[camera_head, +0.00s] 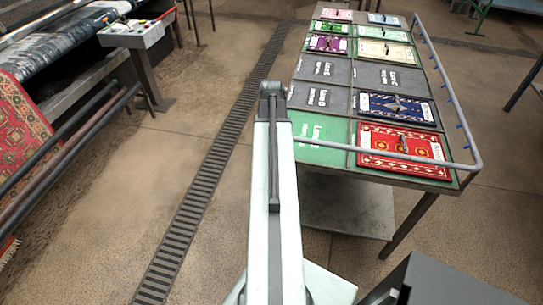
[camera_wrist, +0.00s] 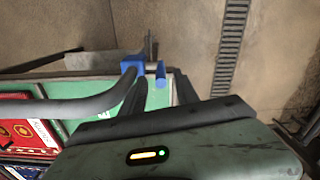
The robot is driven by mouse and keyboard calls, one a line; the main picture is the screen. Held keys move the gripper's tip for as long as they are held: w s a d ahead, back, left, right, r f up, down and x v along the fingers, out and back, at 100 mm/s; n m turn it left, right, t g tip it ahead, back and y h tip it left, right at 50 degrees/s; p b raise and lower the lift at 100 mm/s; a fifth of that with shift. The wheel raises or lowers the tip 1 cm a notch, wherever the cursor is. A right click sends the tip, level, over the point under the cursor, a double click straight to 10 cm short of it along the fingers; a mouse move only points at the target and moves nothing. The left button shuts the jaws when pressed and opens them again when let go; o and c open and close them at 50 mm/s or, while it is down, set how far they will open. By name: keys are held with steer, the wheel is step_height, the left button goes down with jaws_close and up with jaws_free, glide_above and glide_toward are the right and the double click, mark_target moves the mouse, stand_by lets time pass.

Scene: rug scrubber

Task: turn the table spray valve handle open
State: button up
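The blue valve (camera_wrist: 132,68) sits at the end of a grey pipe (camera_wrist: 60,109) by the table edge in the wrist view. A short blue handle piece (camera_wrist: 160,72) stands just to its right. My gripper (camera_wrist: 159,82) has its two dark fingers apart, with the blue handle piece showing in or just beyond the gap. I cannot tell whether a finger touches it. In the head view the pipe (camera_head: 446,92) runs along the table's right and near edges with small blue nozzles. My arm hides the valve and gripper there.
The table (camera_head: 455,184) bears several small rug samples, among them a red one (camera_head: 378,150) and a dark blue one (camera_head: 420,109). A floor drain grate (camera_head: 206,170) runs left of my arm. A control box on a post (camera_head: 147,72) and rollers stand at the left.

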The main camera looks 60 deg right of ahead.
step_height(320, 180, down, 2)
steer(key=shift+f+b, duration=0.1)
steer(key=shift+b, duration=0.4)
jaws_close()
stand_by(0.9)
